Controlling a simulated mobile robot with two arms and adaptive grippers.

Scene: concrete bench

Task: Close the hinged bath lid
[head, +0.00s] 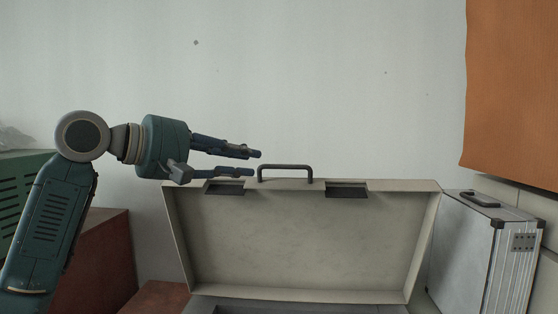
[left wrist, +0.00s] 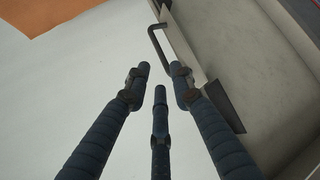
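The hinged lid (head: 310,240) is pale grey-beige and stands raised, its inner face toward me. A dark handle (head: 285,168) sits on its top edge between two dark latches. The open box below (head: 300,308) shows only at the bottom of the head view. My left gripper (head: 254,163) is open and empty, at the lid's top edge just left of the handle. In the left wrist view, its three fingers are spread, the right one overlapping the lid's rim (left wrist: 185,35); I cannot tell whether it touches. The handle (left wrist: 156,38) lies beyond the fingertips. My right gripper is not in view.
A silver metal case (head: 480,245) stands close to the lid's right side. A reddish-brown block (head: 105,260) and a green slotted case (head: 20,170) are at the left, behind my arm. An orange sheet (head: 515,90) hangs at upper right. The air above the lid is clear.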

